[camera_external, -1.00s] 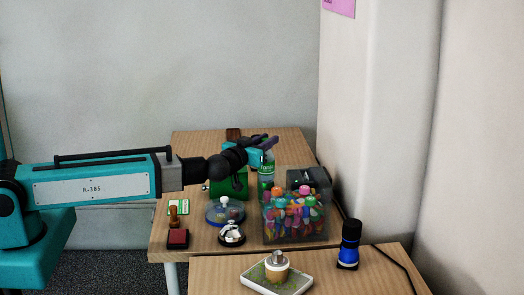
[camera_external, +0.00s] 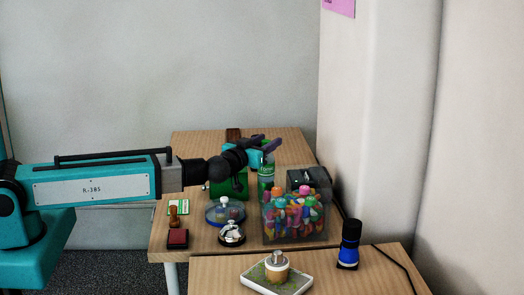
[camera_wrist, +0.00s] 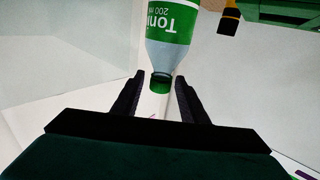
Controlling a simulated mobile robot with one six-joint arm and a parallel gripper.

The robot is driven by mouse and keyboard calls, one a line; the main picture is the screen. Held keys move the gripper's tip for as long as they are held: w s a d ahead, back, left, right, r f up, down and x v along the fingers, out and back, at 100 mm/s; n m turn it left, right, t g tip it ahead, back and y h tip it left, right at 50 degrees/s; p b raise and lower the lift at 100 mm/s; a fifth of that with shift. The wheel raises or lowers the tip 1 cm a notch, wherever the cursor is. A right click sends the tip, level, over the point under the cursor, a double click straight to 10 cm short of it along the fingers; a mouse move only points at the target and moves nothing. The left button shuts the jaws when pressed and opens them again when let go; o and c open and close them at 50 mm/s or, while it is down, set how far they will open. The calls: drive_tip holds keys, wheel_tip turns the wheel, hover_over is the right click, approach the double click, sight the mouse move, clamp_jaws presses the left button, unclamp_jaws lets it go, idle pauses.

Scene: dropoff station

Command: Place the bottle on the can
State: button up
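The bottle (camera_wrist: 172,50) is clear with a green-and-white label and a green cap. It fills the top middle of the wrist view, cap toward me. My gripper (camera_wrist: 160,76) is open, one finger on each side of the cap, with gaps showing. In the external view my gripper (camera_external: 268,143) is over the back part of the table, just above the clear and green upright shape of the bottle (camera_external: 268,158). Green (camera_external: 265,184) continues below it down toward the table. I cannot tell there where the bottle ends or whether that green is the can.
A green device (camera_external: 228,187), a tape dispenser or similar blue round item (camera_external: 224,212) and a bell (camera_external: 231,234) stand left. A wall is at right.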

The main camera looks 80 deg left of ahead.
drive_tip(key=shift+r, duration=0.1)
drive_tip(key=shift+v, duration=1.05)
drive_tip(key=p+v, duration=0.2)
drive_tip(key=p, duration=0.2)
drive_tip(key=shift+s+d+r, duration=0.1)
drive_tip(key=shift+s+d, duration=0.1)
drive_tip(key=shift+d, duration=0.15)
drive_tip(key=p, duration=0.6)
drive_tip(key=shift+s+d, duration=0.25)
drive_tip(key=p+v, duration=0.1)
drive_tip(key=p, duration=0.6)
drive_tip(key=shift+s+d, duration=0.2)
drive_tip(key=shift+d, duration=0.05)
